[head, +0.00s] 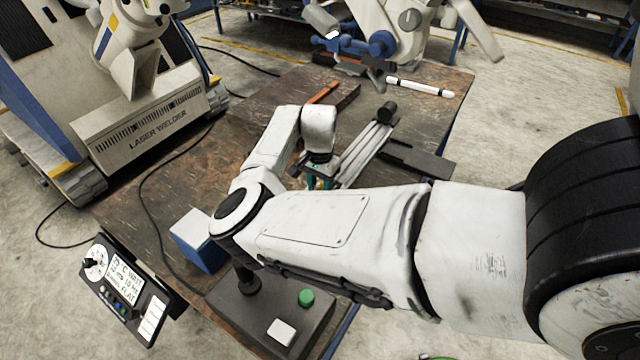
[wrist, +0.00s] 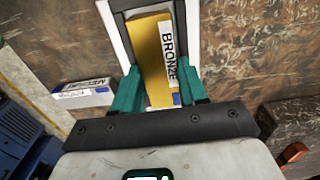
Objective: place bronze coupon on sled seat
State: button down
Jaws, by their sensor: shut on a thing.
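The bronze coupon (wrist: 150,58) is a yellow block with a white BRONZE label, seen in the wrist view. My gripper (wrist: 158,80) has its teal fingers shut on the coupon's two sides. A dark bed with pale side rails, which looks like the sled (wrist: 107,20), lies beyond and around the coupon. I cannot tell whether the coupon touches the seat. In the head view, my gripper (head: 321,179) is at the near-left end of the sled's pale rails (head: 368,150). My arm hides the coupon there.
A black knob (head: 388,111) stands at the rails' far end. A blue-and-white box (head: 198,240) and a control box with a green button (head: 306,297) are nearer.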

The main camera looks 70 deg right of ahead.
aim_at(320, 188)
jog(key=shift+f, duration=0.1)
jog(key=c, duration=0.6)
grip_release()
notch_tip(320, 188, up, 12)
jog(key=b, duration=0.1)
jog(key=shift+b, duration=0.35)
